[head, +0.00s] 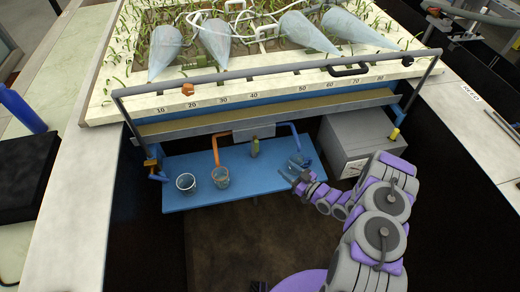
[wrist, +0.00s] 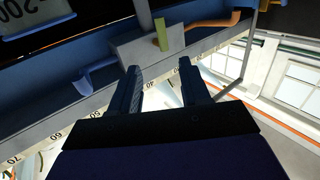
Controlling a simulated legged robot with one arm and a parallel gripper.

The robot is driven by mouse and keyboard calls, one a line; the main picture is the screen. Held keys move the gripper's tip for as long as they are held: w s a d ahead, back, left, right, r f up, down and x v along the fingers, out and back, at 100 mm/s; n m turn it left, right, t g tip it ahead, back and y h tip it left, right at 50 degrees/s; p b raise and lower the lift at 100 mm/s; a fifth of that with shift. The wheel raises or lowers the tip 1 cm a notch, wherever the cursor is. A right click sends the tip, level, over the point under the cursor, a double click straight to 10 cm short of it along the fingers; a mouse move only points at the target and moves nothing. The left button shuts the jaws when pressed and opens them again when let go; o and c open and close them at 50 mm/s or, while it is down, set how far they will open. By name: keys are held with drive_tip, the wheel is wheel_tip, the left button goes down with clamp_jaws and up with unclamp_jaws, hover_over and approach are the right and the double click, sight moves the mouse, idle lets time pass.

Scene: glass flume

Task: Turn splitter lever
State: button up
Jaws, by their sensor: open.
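The splitter is a grey box (head: 253,131) under the flume's front edge, with an orange spout (head: 215,149) on its left and a blue spout (head: 296,138) on its right. A yellow-green lever (head: 255,147) stands roughly upright at its front. In the wrist view the box (wrist: 136,52) and lever (wrist: 161,33) show beyond my fingertips, with the orange spout (wrist: 212,22) to the right and the blue spout (wrist: 92,79) to the left. My gripper (head: 287,174) is open and empty, to the right of and below the lever, apart from it. It also shows in the wrist view (wrist: 158,70).
A blue shelf (head: 240,192) below holds clear beakers (head: 186,183) (head: 221,178); another vessel (head: 298,160) stands close to my gripper. A grey box with a dial (head: 360,140) stands right. A grey rail (head: 230,77) runs above. Dark free floor lies in front.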

sight(256, 144)
drive_tip(key=b+x, duration=0.3)
drive_tip(key=x, duration=1.2)
drive_tip(key=shift+a, duration=0.35)
drive_tip(key=shift+c, duration=0.4)
drive_tip(key=shift+d, duration=0.1)
clamp_jaws()
